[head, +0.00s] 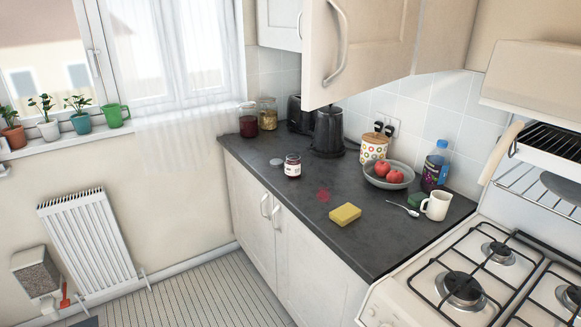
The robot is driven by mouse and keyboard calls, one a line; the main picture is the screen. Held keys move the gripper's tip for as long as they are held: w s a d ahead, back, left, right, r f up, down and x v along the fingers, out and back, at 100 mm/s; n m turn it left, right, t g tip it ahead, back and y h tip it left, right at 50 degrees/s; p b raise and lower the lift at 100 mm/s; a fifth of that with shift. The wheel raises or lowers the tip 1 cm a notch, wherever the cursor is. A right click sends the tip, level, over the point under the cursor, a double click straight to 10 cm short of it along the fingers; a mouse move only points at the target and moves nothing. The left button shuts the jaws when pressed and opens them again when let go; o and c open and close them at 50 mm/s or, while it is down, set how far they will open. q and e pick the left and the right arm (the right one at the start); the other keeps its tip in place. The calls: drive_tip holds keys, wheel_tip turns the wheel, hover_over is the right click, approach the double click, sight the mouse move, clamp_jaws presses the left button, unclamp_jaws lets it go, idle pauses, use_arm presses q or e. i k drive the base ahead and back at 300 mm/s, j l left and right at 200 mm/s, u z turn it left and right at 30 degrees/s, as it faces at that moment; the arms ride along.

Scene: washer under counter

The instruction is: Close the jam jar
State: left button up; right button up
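The small jam jar (292,166) stands upright on the dark counter, left of the middle. It holds dark red jam and has a pale label. Its top looks open, though it is small in the picture. A pale round lid (276,162) lies flat on the counter just to the left of the jar, apart from it. Neither of my grippers shows in the head view.
A red stain (323,194) and a yellow sponge (345,214) lie on the counter (385,240) in front. A black kettle (328,132) stands behind the jar. A fruit bowl (389,176), spoon and white mug (437,205) stand right. An upper cupboard door (362,45) hangs open.

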sight(293, 161)
drive_tip(key=i+j+z, duration=0.1)
drive_tip(key=i+j, duration=0.7)
drive_tip(key=i+j+z, duration=0.1)
drive_tip(key=i+j, duration=0.65)
drive_tip(key=j, duration=0.1)
